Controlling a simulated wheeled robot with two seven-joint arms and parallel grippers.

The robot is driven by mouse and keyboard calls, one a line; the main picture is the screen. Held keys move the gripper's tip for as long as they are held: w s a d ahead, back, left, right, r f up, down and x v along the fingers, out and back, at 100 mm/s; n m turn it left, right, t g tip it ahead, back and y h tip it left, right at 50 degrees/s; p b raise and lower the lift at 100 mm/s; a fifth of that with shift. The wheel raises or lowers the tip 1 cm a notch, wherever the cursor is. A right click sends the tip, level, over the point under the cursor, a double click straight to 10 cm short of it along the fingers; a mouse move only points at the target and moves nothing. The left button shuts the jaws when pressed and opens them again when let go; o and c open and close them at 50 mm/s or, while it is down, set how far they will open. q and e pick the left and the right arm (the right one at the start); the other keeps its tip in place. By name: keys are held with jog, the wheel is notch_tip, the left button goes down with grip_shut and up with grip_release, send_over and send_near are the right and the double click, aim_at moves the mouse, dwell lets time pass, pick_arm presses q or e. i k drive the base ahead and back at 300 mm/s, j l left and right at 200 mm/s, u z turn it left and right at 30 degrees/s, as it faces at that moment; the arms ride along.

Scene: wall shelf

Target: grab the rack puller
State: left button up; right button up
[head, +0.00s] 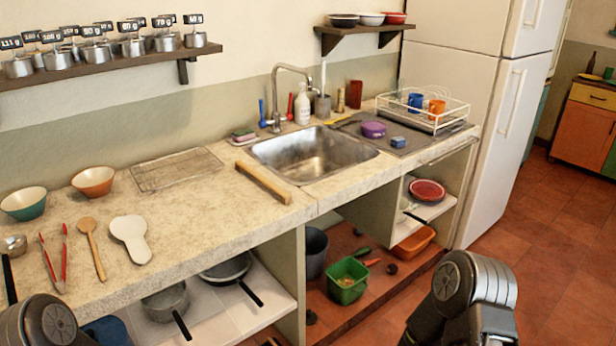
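A long flat wooden stick (262,183), which looks like the rack puller, lies on the stone counter (200,235) just left of the sink, running diagonally toward the front edge. Nothing touches it. Dark rounded links of my arms show at the bottom left and bottom right corners. Neither gripper is in view, so I cannot see whether they are open or hold anything.
A wire rack (178,169) lies behind and left of the stick. The sink (312,155) is to its right. Red tongs (54,258), a wooden spoon (92,248) and a white spoon rest (130,238) lie on the left. Counter between them and the stick is clear.

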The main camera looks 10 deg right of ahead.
aim_at(285, 198)
jog(key=i+l, duration=0.15)
jog(key=l, duration=0.2)
jog(key=i+l+u, duration=0.1)
jog(key=l, duration=0.25)
jog(key=i+l, duration=0.2)
jog(key=l, duration=0.2)
jog(key=i+l, duration=0.15)
jog(key=l, duration=0.2)
jog(key=i+l+u, duration=0.1)
jog(key=l, duration=0.25)
jog(key=i+l, duration=0.15)
jog(key=l, duration=0.25)
jog(key=i+l+u, duration=0.1)
jog(key=l, duration=0.3)
jog(key=i+l, duration=0.15)
jog(key=l, duration=0.2)
